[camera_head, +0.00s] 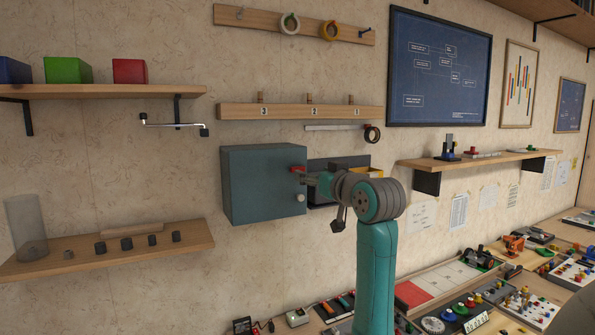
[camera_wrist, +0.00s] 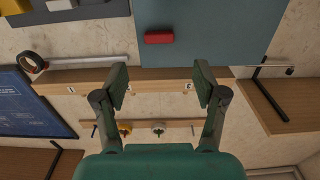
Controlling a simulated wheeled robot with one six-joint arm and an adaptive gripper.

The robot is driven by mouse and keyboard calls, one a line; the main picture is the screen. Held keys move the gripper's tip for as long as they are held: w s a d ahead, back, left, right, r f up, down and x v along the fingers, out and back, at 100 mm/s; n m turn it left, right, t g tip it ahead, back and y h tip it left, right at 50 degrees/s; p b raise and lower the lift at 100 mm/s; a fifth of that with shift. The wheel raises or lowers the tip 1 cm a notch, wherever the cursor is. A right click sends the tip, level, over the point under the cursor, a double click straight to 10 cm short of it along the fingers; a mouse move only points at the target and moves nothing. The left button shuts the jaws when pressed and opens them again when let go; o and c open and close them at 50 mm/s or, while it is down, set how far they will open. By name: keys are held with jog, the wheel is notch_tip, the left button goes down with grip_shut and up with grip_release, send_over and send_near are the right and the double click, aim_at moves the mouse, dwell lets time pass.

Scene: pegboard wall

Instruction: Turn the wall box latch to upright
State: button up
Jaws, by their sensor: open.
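The wall box (camera_head: 262,185) is a blue-grey cabinet on the pegboard wall, and its door looks shut. Its red latch (camera_head: 298,169) is on the front near the upper right edge. In the wrist view, the red latch (camera_wrist: 158,38) is a short bar lying level across the picture, on the grey-blue box face (camera_wrist: 215,28). My gripper (camera_wrist: 161,82) is open with nothing between its fingers. The latch shows beyond the fingertips, between them left to right and apart from them. In the head view my wrist is in front of the box's right side and partly hides the fingers.
A dark panel with a yellow bin (camera_head: 367,171) is right of the box. A wooden rail (camera_head: 300,112) with numbered pegs runs above it. A crank (camera_head: 172,124) sticks out at upper left. A crowded workbench (camera_head: 440,290) is below right.

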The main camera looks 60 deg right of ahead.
aim_at(299, 168)
jog(key=x, duration=0.7)
jog(key=shift+w+d, duration=0.25)
jog(key=shift+w, duration=0.1)
jog(key=c, duration=1.1)
